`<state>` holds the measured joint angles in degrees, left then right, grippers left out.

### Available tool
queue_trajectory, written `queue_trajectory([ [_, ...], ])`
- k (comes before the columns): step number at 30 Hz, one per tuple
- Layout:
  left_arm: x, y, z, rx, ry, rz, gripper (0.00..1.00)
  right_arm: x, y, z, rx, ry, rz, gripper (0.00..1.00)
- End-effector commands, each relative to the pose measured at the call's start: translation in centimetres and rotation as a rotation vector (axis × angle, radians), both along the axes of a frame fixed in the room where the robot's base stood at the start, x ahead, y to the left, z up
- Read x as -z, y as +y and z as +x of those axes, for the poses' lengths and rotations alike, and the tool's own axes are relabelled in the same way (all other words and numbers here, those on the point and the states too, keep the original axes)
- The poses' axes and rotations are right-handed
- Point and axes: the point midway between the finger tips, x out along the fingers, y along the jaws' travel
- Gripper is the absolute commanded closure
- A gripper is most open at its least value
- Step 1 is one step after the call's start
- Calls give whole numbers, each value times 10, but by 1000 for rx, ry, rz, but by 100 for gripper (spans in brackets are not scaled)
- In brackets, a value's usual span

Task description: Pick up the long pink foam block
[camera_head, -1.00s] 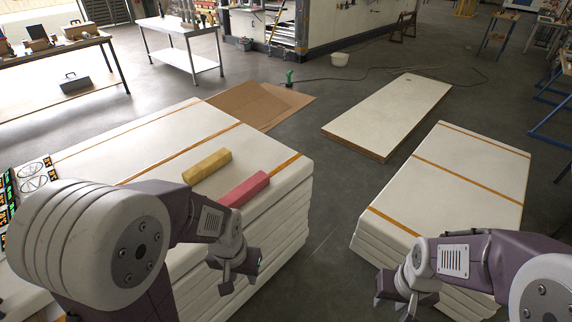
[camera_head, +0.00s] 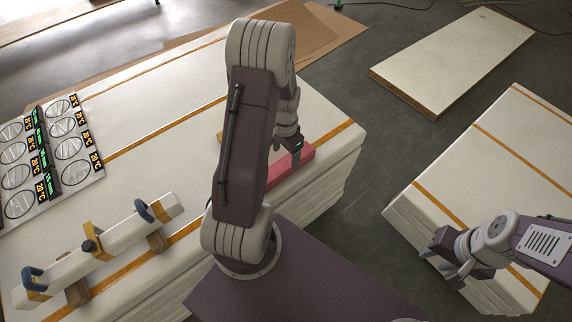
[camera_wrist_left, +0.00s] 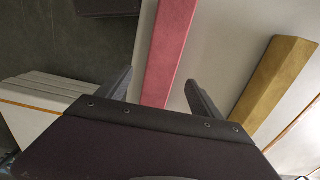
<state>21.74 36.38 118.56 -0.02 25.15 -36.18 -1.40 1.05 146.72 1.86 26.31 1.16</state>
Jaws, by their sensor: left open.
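The long pink foam block (camera_head: 288,166) lies on the white stacked panels, near their right edge, partly hidden behind my left arm in the head view. In the left wrist view the pink block (camera_wrist_left: 169,50) runs up between the two fingers. My left gripper (camera_head: 296,146) is over the block with its fingers apart; in the left wrist view its fingers (camera_wrist_left: 160,90) stand on either side of the block, apart from it. My right gripper (camera_head: 455,268) is beside the right stack, away from the block; its finger gap is unclear.
A yellow block (camera_wrist_left: 277,75) lies beside the pink one. The white stack (camera_head: 140,115) also bears a printed sheet of dials (camera_head: 48,150) and a white beam with clamps (camera_head: 110,240). Another white stack (camera_head: 490,170) stands at right, with dark floor between.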

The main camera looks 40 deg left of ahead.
Motion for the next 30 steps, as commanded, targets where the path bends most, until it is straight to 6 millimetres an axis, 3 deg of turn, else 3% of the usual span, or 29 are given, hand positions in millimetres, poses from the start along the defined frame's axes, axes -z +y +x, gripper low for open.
queue_trajectory([
  [8,20,-1,-1,-1,1,-1,25,-1,0,0,0,0,0,64],
  [15,61,-1,-2,-2,1,0,25,-5,0,0,0,-1,0,64],
  [23,67,-1,-2,-2,-1,2,25,-5,0,0,0,0,0,64],
  [26,67,-1,-2,-2,-1,2,47,-5,0,0,0,0,0,64],
  [30,67,-1,-2,-2,-1,2,86,-5,0,0,0,0,0,64],
])
